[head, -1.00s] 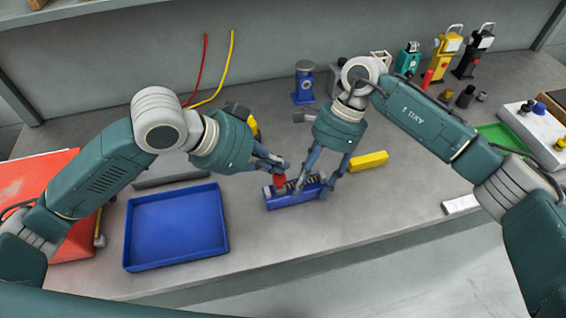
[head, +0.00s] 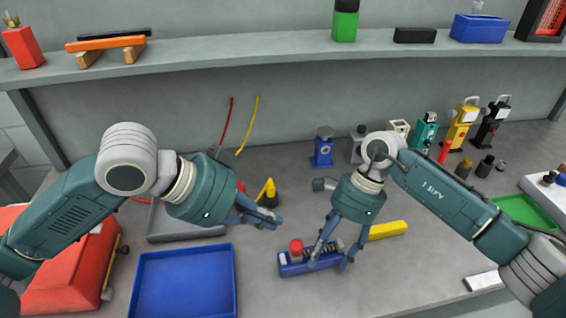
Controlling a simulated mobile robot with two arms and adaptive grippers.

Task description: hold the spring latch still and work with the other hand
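The spring latch, as I take it, is a blue block (head: 297,268) with a red knob (head: 296,246) and a dark coil-like part on top. It lies on the grey bench in front of my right arm. My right gripper (head: 331,261) reaches down with its fingers on either side of the block's right part and appears closed on it; the exact contact is partly hidden. My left gripper (head: 275,222) is above the bench, up and left of the red knob and apart from it. It holds nothing visible; its finger gap is unclear.
A blue tray (head: 184,250) is at the left, with a red case (head: 75,272) beyond it. A yellow block (head: 387,230) lies right of the latch. Several small devices stand at the back right. A green tray (head: 527,213) is far right. A shelf (head: 300,60) runs above.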

